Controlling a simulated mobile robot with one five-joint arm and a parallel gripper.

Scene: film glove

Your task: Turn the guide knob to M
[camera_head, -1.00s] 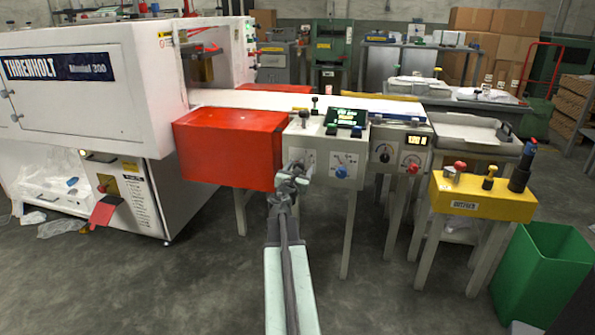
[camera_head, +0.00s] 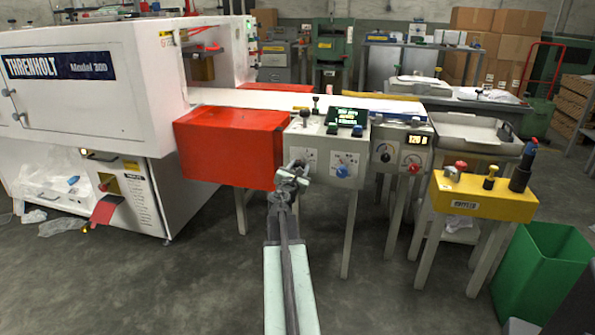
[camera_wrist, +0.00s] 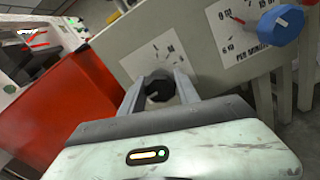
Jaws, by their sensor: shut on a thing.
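The guide knob (camera_wrist: 158,88) is a small black knob with a pale pointer line, on a white dial plate (camera_wrist: 154,62) of the grey control box. In the wrist view my gripper (camera_wrist: 159,90) has one finger on each side of it, shut on it. The dial letters are small; an M seems to show at the upper right of the knob. In the head view my gripper (camera_head: 292,172) reaches the front of the control box (camera_head: 322,180) and mostly hides the knob.
A blue knob (camera_wrist: 279,24) sits to the right on the same panel; it also shows in the head view (camera_head: 342,171). A red cover (camera_head: 230,148) is close on the left. A second panel with a red knob (camera_head: 414,168) and a yellow stand (camera_head: 482,197) are to the right.

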